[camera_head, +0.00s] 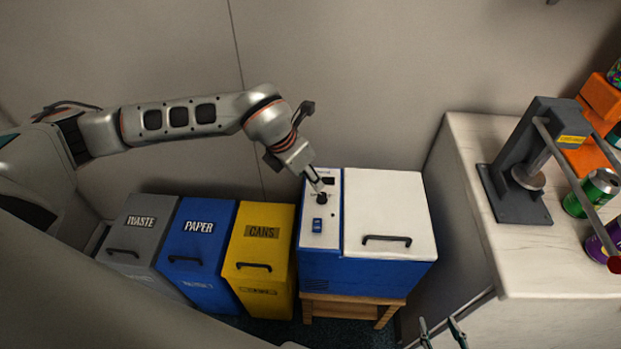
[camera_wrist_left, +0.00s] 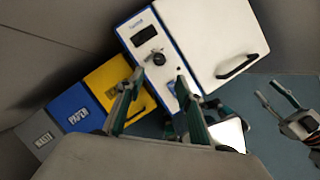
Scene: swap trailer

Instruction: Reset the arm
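My left arm reaches in from the left in the head view. Its gripper (camera_head: 318,186) is over the control panel of a blue and white box, close to a black knob (camera_head: 321,198). In the left wrist view, my left gripper (camera_wrist_left: 160,78) has its fingers apart with nothing between them, and the knob (camera_wrist_left: 159,59) shows just beyond the tips. I cannot tell whether they touch the panel. My right gripper (camera_head: 440,326) shows only its fingertips at the bottom edge of the head view. In the left wrist view the right gripper (camera_wrist_left: 283,101) is open and empty.
The blue and white box (camera_head: 390,215) has a shut, handled lid and stands on a wooden stand (camera_head: 340,304). Grey, blue and yellow bins (camera_head: 264,224) stand left of it. At right, a counter (camera_head: 475,145) holds a grey press (camera_head: 515,195) and a green can (camera_head: 590,193).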

